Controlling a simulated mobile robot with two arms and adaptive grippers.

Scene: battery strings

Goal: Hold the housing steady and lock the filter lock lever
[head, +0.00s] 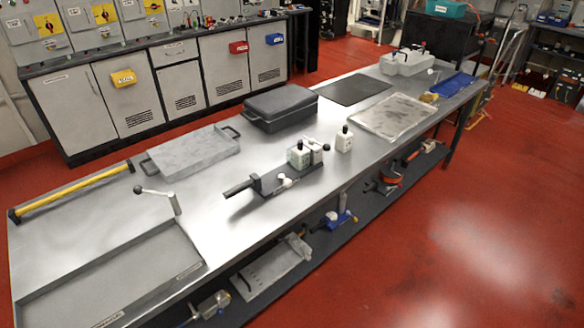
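Neither of my grippers is in view. A device with a dark base plate (284,180) lies near the middle of the steel bench. A black handle (238,188) sticks out from its left end. Pale blocks (300,158) with dark knobs stand at its right end. One small pale block with a black knob (344,140) stands apart, just right of it. A bent metal lever with a dark ball end (158,193) rises beside the left tray. I cannot tell which part is the filter housing or its lock lever, nor whether a lever is locked.
A grey handled tray (195,152), black lidded case (281,106), black mat (352,90) and shallow tray (393,117) occupy the long bench. A white box (406,64) stands at its far end. Tools lie on the lower shelf. Red floor on the right is open.

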